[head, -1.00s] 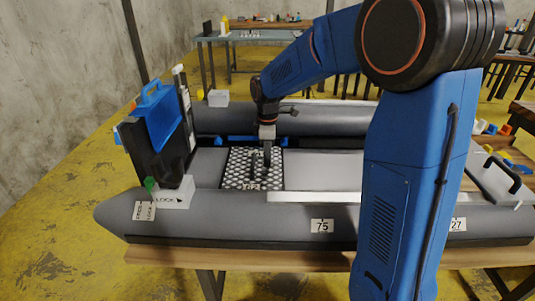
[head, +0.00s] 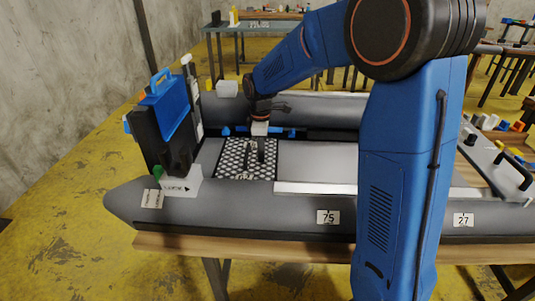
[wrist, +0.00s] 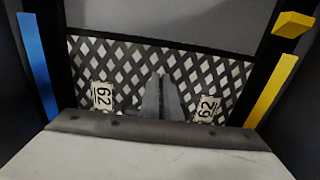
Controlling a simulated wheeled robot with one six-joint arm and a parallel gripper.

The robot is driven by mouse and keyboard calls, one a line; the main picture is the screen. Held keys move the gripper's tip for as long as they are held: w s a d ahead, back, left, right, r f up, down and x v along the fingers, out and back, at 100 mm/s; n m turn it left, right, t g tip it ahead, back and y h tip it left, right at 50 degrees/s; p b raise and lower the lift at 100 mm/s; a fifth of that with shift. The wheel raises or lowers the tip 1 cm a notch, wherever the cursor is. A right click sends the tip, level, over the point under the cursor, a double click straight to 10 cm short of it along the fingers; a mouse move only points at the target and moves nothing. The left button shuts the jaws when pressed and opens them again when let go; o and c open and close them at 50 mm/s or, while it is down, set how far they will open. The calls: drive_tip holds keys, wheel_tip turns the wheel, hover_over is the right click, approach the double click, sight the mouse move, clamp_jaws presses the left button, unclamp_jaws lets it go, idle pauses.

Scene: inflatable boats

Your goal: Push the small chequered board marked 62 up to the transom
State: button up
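The chequered board (head: 235,160) lies flat on the boat's grey floor, with a strip of floor between it and the motor end. In the wrist view the board (wrist: 110,60) shows a black-and-white lattice and two labels reading 62. My gripper (head: 261,152) points down over the right part of the board. In the wrist view its two grey fingertips (wrist: 161,100) are together with nothing seen between them; whether they touch the board I cannot tell. The transom is at the left end, mostly hidden behind the black-and-blue motor (head: 165,125).
A white LOCK block (head: 181,185) sits on the near tube (head: 260,212) by the motor. Blue pieces (head: 285,132) lie along the far side of the floor. A yellow bar (wrist: 272,90) and a blue bar (wrist: 37,60) flank the board. Bare floor (head: 315,162) lies right of it.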

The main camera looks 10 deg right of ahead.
sight(238, 160)
drive_tip(key=shift+w+a+f, duration=0.15)
drive_tip(key=shift+w+a, duration=0.25)
drive_tip(key=shift+a, duration=1)
drive_tip(key=shift+w+a+f, duration=0.1)
drive_tip(key=shift+w+a, duration=0.25)
drive_tip(key=shift+a, duration=1)
drive_tip(key=shift+w+a+f, duration=0.15)
drive_tip(key=shift+w+a, duration=0.25)
drive_tip(key=shift+a, duration=1)
drive_tip(key=shift+s+d, duration=0.25)
drive_tip(key=shift+d, duration=0.8)
drive_tip(key=shift+w+r, duration=0.1)
drive_tip(key=shift+r, duration=0.55)
wheel_tip(238, 160, up, 8)
drive_tip(key=shift+d+r, duration=0.1)
